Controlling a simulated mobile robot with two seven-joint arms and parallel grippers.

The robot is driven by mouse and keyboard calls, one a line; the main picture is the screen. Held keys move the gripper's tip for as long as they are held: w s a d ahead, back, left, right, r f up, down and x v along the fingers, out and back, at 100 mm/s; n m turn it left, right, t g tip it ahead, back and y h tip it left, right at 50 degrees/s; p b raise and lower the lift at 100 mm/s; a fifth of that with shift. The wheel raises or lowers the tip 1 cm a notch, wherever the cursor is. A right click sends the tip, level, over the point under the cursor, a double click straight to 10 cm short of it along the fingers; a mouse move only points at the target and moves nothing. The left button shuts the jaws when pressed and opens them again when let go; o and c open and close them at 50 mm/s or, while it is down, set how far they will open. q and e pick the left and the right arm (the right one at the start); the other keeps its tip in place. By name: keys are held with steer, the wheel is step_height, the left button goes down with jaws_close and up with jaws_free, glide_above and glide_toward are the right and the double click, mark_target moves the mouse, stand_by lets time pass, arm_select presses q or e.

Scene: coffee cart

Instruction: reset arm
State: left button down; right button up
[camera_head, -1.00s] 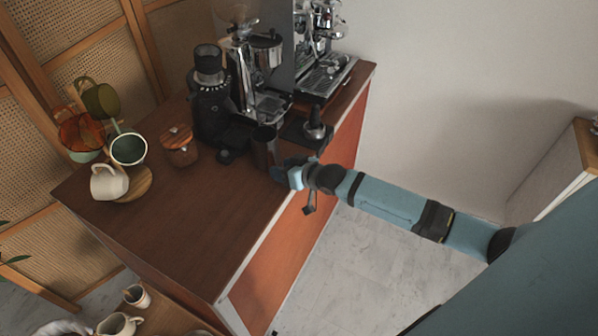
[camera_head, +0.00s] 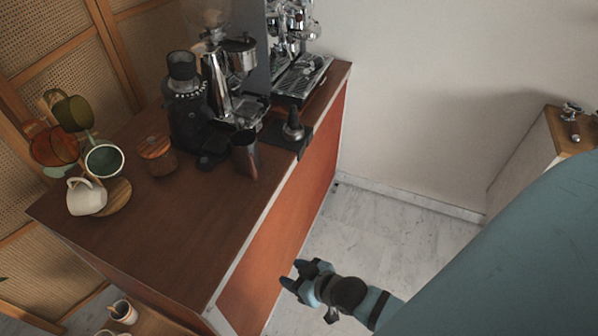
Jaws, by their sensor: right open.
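My right gripper (camera_head: 293,276) is open and empty. It hangs beside the orange front of the coffee cart (camera_head: 190,232), over the pale floor, apart from the cart. Part of my blue right arm fills the lower right. A dark metal cup (camera_head: 245,155) stands upright on the cart top near its right edge, clear of the gripper. My left gripper is not in view.
On the cart stand a black grinder (camera_head: 187,108), an espresso machine (camera_head: 300,70), a tamper (camera_head: 293,128), a wooden canister (camera_head: 157,155) and a white mug (camera_head: 86,197). A wooden-topped cabinet (camera_head: 563,130) is at right. The floor (camera_head: 385,232) between is clear.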

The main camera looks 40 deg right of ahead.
steer(key=shift+s+a+f, duration=0.2)
steer(key=shift+s, duration=0.35)
steer(key=shift+s+a+f, duration=0.2)
steer(key=shift+s+f, duration=0.05)
steer(key=shift+s, duration=0.35)
steer(key=shift+s+a+f, duration=0.2)
steer(key=shift+s, duration=0.35)
steer(key=shift+d+r+p, duration=0.1)
steer(key=shift+r+p, duration=0.6)
steer(key=shift+p, duration=0.05)
